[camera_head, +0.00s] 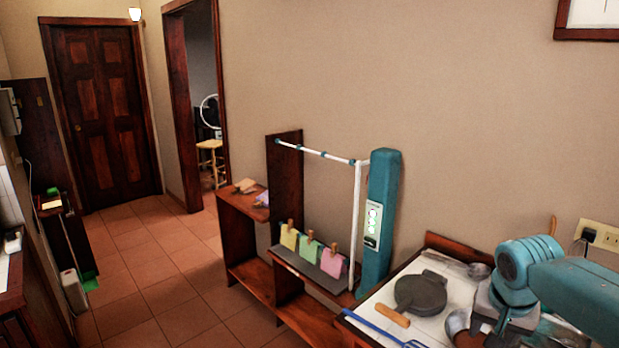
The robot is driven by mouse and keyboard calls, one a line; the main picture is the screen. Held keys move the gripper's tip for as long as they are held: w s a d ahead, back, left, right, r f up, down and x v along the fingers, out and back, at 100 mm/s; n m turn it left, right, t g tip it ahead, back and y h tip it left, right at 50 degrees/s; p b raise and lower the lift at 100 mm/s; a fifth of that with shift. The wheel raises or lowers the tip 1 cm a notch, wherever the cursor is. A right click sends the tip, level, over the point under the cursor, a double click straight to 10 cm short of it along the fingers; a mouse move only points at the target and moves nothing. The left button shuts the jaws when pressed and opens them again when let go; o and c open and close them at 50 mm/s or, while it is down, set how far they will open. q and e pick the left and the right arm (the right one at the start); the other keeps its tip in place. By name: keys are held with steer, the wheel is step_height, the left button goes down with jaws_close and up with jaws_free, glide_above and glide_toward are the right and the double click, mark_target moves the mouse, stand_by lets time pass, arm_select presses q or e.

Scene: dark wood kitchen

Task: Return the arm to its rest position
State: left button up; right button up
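My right arm (590,295), teal with a rounded joint, comes in from the right edge over the white counter. Grey and dark parts lie under its joint, and I cannot make out the gripper's fingers among them. Whether it is open, shut or holding something does not show. My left arm and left gripper are not in view.
On the white counter (378,312) are a dark round pan-like iron (422,292) with a wooden handle, a blue fork-like tool (385,332) and a metal cup (456,324). A teal post (381,205) stands behind, beside clipped coloured cards (311,249). Tiled floor (165,260) is open at left.

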steer(key=s+a+f+n+y, duration=0.1)
steer(key=a+f, duration=0.4)
steer(key=f, duration=0.3)
steer(key=s+a+f+n+g+y, duration=0.1)
steer(key=a+f+n+y, duration=0.1)
steer(key=a+f, duration=0.55)
steer(key=s+a+f+n+y, duration=0.1)
steer(key=s+a+f, duration=0.15)
steer(key=f, duration=0.75)
steer(key=s+a+f+y, duration=0.1)
steer(key=s+a+f, duration=0.4)
steer(key=s, duration=0.3)
steer(key=s+a+f+n+g, duration=0.1)
steer(key=s+a+f, duration=0.4)
steer(key=s+f, duration=0.2)
steer(key=shift+s+g+y, duration=0.3)
steer(key=shift+s+y, duration=0.1)
steer(key=shift+s, duration=0.7)
